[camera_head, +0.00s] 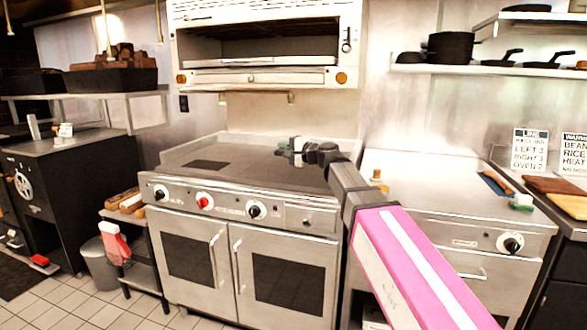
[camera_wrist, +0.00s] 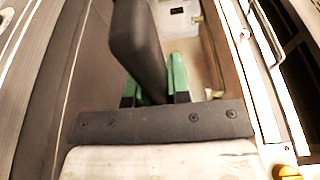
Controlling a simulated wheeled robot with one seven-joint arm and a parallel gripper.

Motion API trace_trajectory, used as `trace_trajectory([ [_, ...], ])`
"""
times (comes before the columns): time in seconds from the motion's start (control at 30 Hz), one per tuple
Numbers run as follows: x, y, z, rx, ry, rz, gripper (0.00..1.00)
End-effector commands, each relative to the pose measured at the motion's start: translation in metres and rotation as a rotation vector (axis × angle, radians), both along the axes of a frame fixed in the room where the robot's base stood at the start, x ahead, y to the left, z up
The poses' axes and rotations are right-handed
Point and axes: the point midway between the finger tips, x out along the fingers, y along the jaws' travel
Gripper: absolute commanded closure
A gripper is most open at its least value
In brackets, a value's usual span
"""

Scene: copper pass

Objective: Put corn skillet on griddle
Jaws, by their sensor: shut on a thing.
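The griddle (camera_head: 240,172) is a wide steel unit in the middle of the head view, with a dark flat top, knobs and two doors. My gripper (camera_head: 290,150) is over its right rear part. In the wrist view my gripper (camera_wrist: 155,88) has green fingers shut on a dark, smooth, handle-like part, apparently of the corn skillet (camera_wrist: 138,45). The skillet's pan and any corn cannot be made out in either view. I cannot tell whether the skillet touches the griddle top.
A broiler (camera_head: 265,50) hangs above the griddle. A steel counter (camera_head: 430,190) adjoins on the right, below a shelf (camera_head: 470,70) with black pans. A dark slab (camera_head: 207,165) shows on the griddle's left part. The front of the griddle top is clear.

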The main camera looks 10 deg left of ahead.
Motion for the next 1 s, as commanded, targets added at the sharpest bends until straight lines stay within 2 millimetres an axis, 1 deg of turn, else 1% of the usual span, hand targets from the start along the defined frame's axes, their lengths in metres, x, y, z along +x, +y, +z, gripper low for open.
trace_trajectory([
  [0.03, 0.014, 0.0, -0.005, -0.002, -0.002, -0.002, 1.0],
  [0.3, 0.062, -0.006, -0.035, 0.0, -0.001, -0.002, 1.0],
  [0.4, 0.076, -0.008, -0.043, -0.001, -0.003, -0.001, 1.0],
  [0.5, 0.086, -0.009, -0.05, 0.0, -0.002, -0.001, 1.0],
  [0.6, 0.09, -0.01, -0.053, 0.0, -0.003, -0.001, 1.0],
  [0.77, 0.09, -0.011, -0.059, -0.001, -0.003, -0.001, 1.0],
  [0.87, 0.09, -0.011, -0.068, -0.001, -0.002, -0.001, 1.0],
  [1.0, 0.09, -0.011, -0.086, 0.0, -0.001, -0.001, 1.0],
])
